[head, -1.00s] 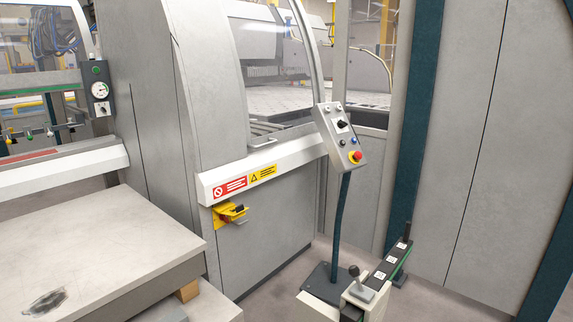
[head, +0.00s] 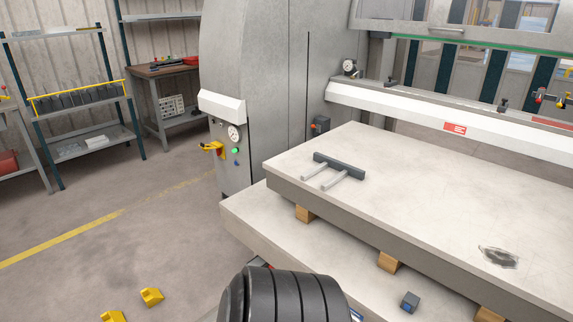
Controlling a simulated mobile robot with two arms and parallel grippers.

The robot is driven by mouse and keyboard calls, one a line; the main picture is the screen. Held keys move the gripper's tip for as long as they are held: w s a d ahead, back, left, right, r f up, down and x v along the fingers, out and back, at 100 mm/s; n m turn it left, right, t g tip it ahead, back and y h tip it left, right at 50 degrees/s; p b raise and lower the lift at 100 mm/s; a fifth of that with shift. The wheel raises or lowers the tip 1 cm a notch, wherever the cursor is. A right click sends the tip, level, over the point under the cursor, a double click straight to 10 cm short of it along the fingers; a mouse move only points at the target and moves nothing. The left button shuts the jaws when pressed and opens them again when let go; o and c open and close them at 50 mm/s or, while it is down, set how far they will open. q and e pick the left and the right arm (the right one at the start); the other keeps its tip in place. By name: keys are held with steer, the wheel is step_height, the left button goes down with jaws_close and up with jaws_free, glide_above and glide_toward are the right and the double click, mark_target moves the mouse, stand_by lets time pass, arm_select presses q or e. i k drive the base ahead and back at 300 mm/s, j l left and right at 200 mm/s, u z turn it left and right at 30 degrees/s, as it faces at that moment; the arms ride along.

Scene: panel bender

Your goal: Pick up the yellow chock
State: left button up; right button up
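Two yellow chocks lie on the concrete floor at the bottom left of the head view. One yellow chock (head: 151,297) shows whole. The other yellow chock (head: 113,316) is cut off by the bottom edge of the picture. They lie apart from each other, with bare floor around them. Neither of my grippers shows in the view, so I cannot see whether they are open or shut.
A stacked pale slab table (head: 400,185) on wooden blocks fills the right, with a dark handled tool (head: 338,166) on top. A grey machine (head: 255,85) stands behind. Shelving (head: 85,105) and a workbench (head: 175,70) line the back left. The left floor is open.

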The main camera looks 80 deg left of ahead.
mark_target(152, 296)
steer(key=u, duration=3.95)
steer(key=i, duration=0.7)
steer(key=j+u, duration=0.05)
